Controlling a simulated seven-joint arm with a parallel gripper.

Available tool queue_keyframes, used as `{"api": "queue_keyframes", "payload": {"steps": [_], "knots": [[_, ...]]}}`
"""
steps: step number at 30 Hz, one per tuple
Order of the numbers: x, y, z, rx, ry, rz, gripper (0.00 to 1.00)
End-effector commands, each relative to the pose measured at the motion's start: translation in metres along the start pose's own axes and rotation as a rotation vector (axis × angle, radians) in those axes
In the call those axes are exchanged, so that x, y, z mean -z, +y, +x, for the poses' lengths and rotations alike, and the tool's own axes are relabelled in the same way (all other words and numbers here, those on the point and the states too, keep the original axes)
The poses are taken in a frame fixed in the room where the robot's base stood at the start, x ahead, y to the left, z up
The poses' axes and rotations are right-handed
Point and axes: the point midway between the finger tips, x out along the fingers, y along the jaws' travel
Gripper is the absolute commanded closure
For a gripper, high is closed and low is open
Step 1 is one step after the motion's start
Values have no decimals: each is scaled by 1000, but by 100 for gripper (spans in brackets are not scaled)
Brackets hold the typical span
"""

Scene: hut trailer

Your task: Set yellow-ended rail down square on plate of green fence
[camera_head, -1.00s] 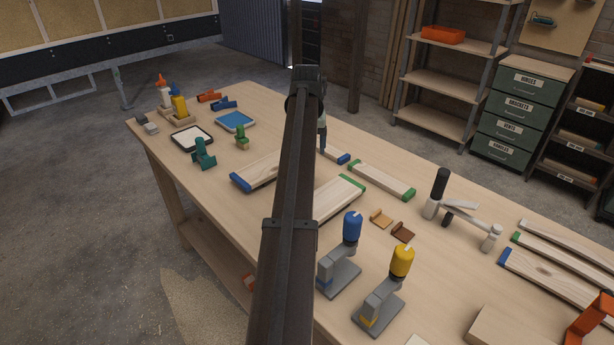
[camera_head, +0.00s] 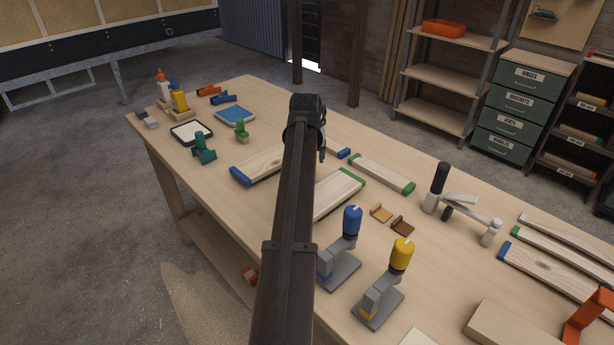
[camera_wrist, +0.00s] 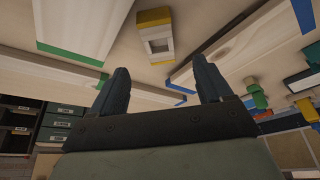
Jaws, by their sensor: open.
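In the wrist view a short pale piece with yellow ends (camera_wrist: 158,45) lies on the table between the fingertips and just beyond them; it seems to be the yellow-ended rail. In the head view my arm hides it. The green fence's plate (camera_head: 338,196) is a wide pale board with a green end, partly behind my arm; it also shows in the wrist view (camera_wrist: 85,22). A narrow green-ended rail (camera_head: 380,177) lies beside it, apart. My gripper (camera_wrist: 160,67) is open, with nothing between its fingers; in the head view it is mostly hidden.
A blue-ended board (camera_head: 256,170) and a blue-ended rail (camera_head: 337,149) lie near the arm. Blue (camera_head: 352,222) and yellow-topped (camera_head: 401,256) tools stand in front of the plate. A black-handled clamp (camera_head: 440,182) and several boards (camera_head: 560,267) are at right.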

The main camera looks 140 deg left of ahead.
Motion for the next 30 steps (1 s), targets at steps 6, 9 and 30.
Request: {"api": "queue_keyframes", "payload": {"steps": [6, 9, 30], "knots": [[0, 0, 32, 0, -1, 0, 21], [0, 0, 36, 0, 0, 0, 21], [0, 1, 87, 0, 0, 0, 21]]}}
